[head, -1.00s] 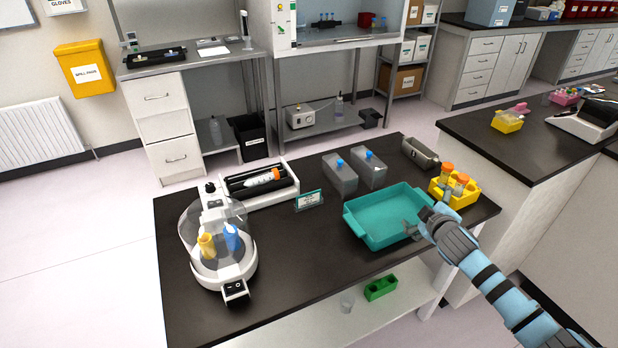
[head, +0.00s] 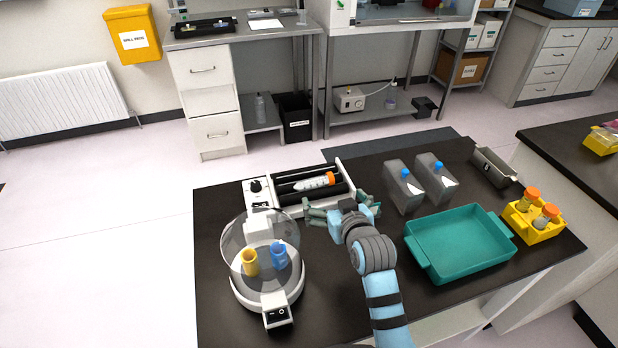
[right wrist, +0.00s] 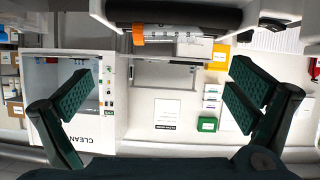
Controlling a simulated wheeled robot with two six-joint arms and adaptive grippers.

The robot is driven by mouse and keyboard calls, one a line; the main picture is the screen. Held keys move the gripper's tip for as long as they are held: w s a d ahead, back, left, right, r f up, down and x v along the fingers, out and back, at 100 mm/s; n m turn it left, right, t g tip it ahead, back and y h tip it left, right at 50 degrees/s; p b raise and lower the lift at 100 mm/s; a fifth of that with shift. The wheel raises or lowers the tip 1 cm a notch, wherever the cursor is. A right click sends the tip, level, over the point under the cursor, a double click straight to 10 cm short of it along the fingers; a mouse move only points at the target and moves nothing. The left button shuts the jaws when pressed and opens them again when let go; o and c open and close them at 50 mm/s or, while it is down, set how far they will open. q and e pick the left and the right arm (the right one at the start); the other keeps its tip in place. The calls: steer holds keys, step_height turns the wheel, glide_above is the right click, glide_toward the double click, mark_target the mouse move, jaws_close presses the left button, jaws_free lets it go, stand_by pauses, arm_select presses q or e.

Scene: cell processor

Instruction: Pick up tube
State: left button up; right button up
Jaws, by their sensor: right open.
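A clear tube with an orange cap (head: 315,182) lies on its side on the black rollers of a white roller device (head: 259,192). In the right wrist view the orange cap (right wrist: 137,34) shows at the top, by a dark roller. My right gripper (head: 341,207) is open and empty, just in front of the roller device and apart from the tube. Its two green fingers stand wide apart in the right wrist view (right wrist: 160,92). Two more orange-capped tubes (head: 540,203) stand upright in a yellow rack (head: 535,228) at the right. My left gripper is not in view.
A centrifuge (head: 265,265) with a clear lid and yellow and blue inserts stands left of my right arm. A teal tray (head: 458,270), two blue-capped flasks (head: 405,188) and a grey container (head: 495,167) are to the right on the dark bench.

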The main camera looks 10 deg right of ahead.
steer(key=b, duration=0.2)
glide_toward(318, 183)
steer(key=w, duration=0.3)
steer(key=b+x, duration=0.1)
steer(key=x, duration=0.5)
steer(key=shift+a, duration=0.1)
steer(key=shift+w+b, duration=0.3)
steer(key=shift+w, duration=0.05)
steer(key=shift+s, duration=0.15)
steer(key=c, duration=1.2)
steer(key=shift+f, duration=0.1)
steer(key=c, duration=1)
jaws_close()
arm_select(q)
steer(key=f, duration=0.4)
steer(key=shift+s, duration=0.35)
